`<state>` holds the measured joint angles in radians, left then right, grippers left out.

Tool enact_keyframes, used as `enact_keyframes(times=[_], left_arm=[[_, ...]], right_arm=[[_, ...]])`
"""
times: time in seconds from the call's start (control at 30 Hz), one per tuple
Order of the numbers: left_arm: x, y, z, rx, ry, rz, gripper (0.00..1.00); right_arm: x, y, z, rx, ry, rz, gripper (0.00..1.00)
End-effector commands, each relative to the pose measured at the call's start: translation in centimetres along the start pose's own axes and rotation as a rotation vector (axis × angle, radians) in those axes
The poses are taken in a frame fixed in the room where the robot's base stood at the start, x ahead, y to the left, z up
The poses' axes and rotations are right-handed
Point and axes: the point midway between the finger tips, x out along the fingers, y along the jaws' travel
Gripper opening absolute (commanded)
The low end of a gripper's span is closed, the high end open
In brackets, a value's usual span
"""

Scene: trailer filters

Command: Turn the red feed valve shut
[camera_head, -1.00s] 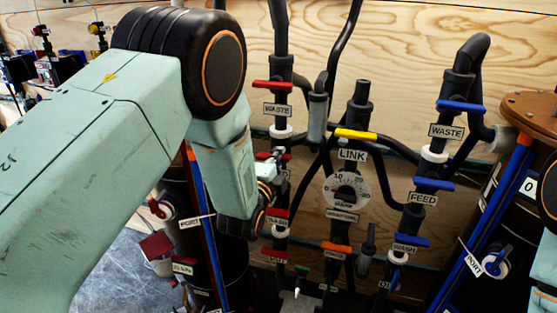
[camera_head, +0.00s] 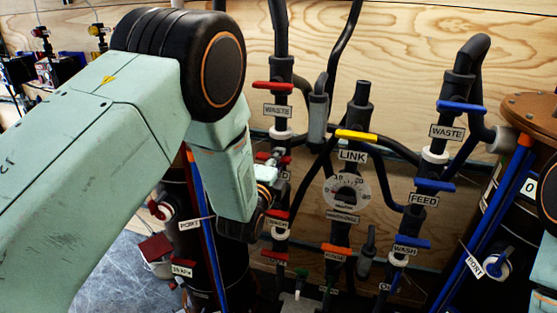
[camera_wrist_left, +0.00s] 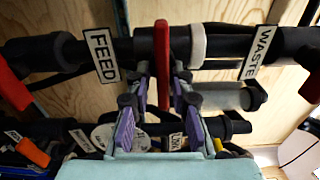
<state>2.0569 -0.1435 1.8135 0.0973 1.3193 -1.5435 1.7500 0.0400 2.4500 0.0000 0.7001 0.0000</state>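The red feed valve handle (camera_wrist_left: 162,62) stands edge-on in the left wrist view, crosswise to the black pipe, between the FEED label (camera_wrist_left: 102,56) and a white collar. The purple fingers of my left gripper (camera_wrist_left: 161,82) are on either side of the handle, with a gap visible on each side. In the head view my left gripper (camera_head: 268,168) is at the left pipe, below the red waste handle (camera_head: 272,86). It hides most of the feed handle and its label there. My right gripper is out of view.
Other handles are close by: a yellow link handle (camera_head: 356,135), a blue feed handle (camera_head: 435,185) and a red wash handle (camera_head: 277,215) just below my gripper. A dial (camera_head: 347,192) sits right of it. A plywood wall (camera_head: 400,50) stands behind the pipes.

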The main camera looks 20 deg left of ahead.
Motion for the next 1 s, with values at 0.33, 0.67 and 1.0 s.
enact_keyframes(times=[0.33,0.67,1.0], left_arm=[[0.1,-0.2,0.0,-0.001,0.001,-0.006,0.34],[-2.9,-0.2,-0.1,0.0,0.002,-0.004,0.34],[-9.2,-0.1,-0.1,0.001,0.002,-0.002,0.34]], right_arm=[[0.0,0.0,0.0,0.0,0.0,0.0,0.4],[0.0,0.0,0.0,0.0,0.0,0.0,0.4],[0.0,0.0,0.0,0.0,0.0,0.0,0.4]])
